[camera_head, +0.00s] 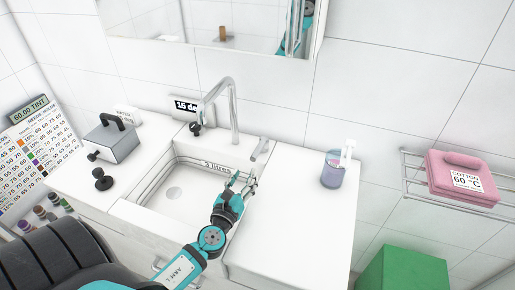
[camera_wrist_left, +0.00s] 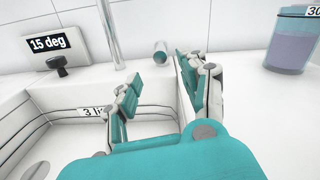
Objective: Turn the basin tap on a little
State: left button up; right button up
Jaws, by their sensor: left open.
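The basin tap (camera_head: 235,105) is a tall chrome spout bent over the white basin (camera_head: 150,170). A separate chrome lever (camera_head: 262,150) stands on the counter to the right of the spout. Its round end (camera_wrist_left: 160,52) shows in the left wrist view, beyond the gap between my fingertips. My left gripper (camera_head: 245,183) is open and empty over the basin's right edge, in front of the lever and apart from it. It also shows in the left wrist view (camera_wrist_left: 160,78), with one finger on each side. My right gripper is out of view.
A "15 deg" display (camera_head: 186,106) with a black knob (camera_head: 195,128) is left of the spout. A grey box (camera_head: 112,140) stands farther left. A jar of purple liquid (camera_head: 332,170) stands on the right counter, which is otherwise clear. A mirror (camera_head: 215,25) hangs above.

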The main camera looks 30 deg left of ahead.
pick_arm(q)
send_near(257, 149)
jog(key=shift+f+p+x, duration=0.2)
jog(key=shift+p+x, duration=0.1)
jog(key=shift+x, duration=0.75)
jog(key=x, duration=0.5)
jog(key=shift+x, duration=1.15)
jog(key=shift+w+a+f, duration=0.1)
jog(key=shift+w+f, duration=0.05)
jog(key=shift+w, duration=0.25)
jog(key=c, duration=0.9)
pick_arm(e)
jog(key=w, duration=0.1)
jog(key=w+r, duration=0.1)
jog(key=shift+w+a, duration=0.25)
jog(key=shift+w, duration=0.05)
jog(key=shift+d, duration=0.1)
